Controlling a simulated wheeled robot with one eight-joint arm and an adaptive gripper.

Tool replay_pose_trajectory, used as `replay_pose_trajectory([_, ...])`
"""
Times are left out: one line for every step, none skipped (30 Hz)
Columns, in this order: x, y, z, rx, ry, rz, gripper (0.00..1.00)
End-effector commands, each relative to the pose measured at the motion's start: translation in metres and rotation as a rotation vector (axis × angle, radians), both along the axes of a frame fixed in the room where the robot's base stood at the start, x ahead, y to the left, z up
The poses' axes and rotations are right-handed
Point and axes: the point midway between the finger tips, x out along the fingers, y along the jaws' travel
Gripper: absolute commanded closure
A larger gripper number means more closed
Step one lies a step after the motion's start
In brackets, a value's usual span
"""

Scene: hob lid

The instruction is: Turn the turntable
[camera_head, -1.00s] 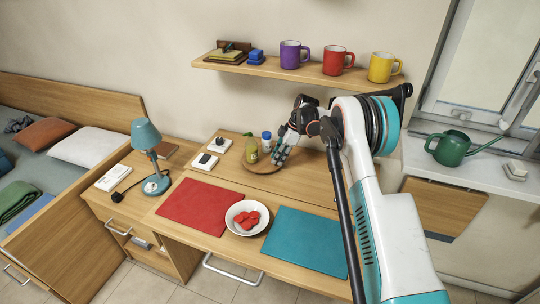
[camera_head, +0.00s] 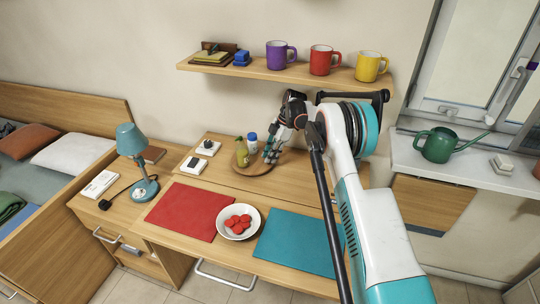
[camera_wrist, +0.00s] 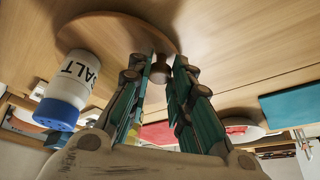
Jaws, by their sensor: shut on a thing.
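The turntable (camera_head: 254,171) is a round wooden disc on the raised back part of the desk. In the wrist view its underside-lit disc (camera_wrist: 105,30) fills the upper left. A small brown knob (camera_wrist: 160,73) stands near its edge. My gripper (camera_head: 270,155) is at the turntable's right side. In the wrist view my gripper (camera_wrist: 160,65) has its two teal fingers shut on the knob. A yellow-green bottle (camera_head: 241,153) and a white salt shaker with a blue cap (camera_head: 252,144) stand on the turntable; the shaker also shows in the wrist view (camera_wrist: 68,90).
White switch blocks (camera_head: 194,164) lie left of the turntable. In front are a red mat (camera_head: 190,210), a white bowl (camera_head: 238,234) with red pieces and a teal mat (camera_head: 290,242). A shelf (camera_head: 290,76) with mugs hangs above. A blue lamp (camera_head: 131,138) stands at left.

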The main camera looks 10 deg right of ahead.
Motion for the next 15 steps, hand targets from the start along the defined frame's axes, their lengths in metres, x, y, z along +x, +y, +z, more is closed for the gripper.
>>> replay_pose_trajectory([0.0005, 0.0023, 0.0011, 0.003, -0.002, 0.002, 1.00])
replay_pose_trajectory([0.0005, 0.0024, 0.0012, 0.003, -0.001, 0.003, 1.00])
replay_pose_trajectory([0.0005, 0.0024, 0.0012, 0.003, -0.001, 0.003, 1.00])
replay_pose_trajectory([0.0004, 0.0025, 0.0012, 0.003, -0.001, 0.003, 1.00])
replay_pose_trajectory([0.0004, 0.0025, 0.0012, 0.003, -0.001, 0.003, 1.00])
replay_pose_trajectory([0.0004, 0.0025, 0.0011, 0.003, -0.001, 0.003, 1.00])
replay_pose_trajectory([0.0004, 0.0026, 0.0012, 0.003, -0.001, 0.003, 1.00])
replay_pose_trajectory([0.0004, 0.0026, 0.0012, 0.003, -0.001, 0.003, 1.00])
replay_pose_trajectory([0.0003, 0.0027, 0.0012, 0.003, -0.001, 0.003, 1.00])
replay_pose_trajectory([0.0004, 0.0027, 0.0012, 0.003, -0.001, 0.003, 0.78])
replay_pose_trajectory([0.0003, 0.0027, 0.0012, 0.004, -0.001, 0.003, 0.72])
replay_pose_trajectory([0.0002, 0.0028, 0.0011, 0.004, -0.001, 0.003, 0.62])
replay_pose_trajectory([0.0002, 0.0027, 0.0011, 0.003, -0.001, 0.003, 0.59])
replay_pose_trajectory([0.0002, 0.0025, 0.0010, 0.003, -0.001, 0.003, 0.59])
replay_pose_trajectory([0.0001, 0.0022, 0.0009, 0.003, 0.000, 0.002, 0.59])
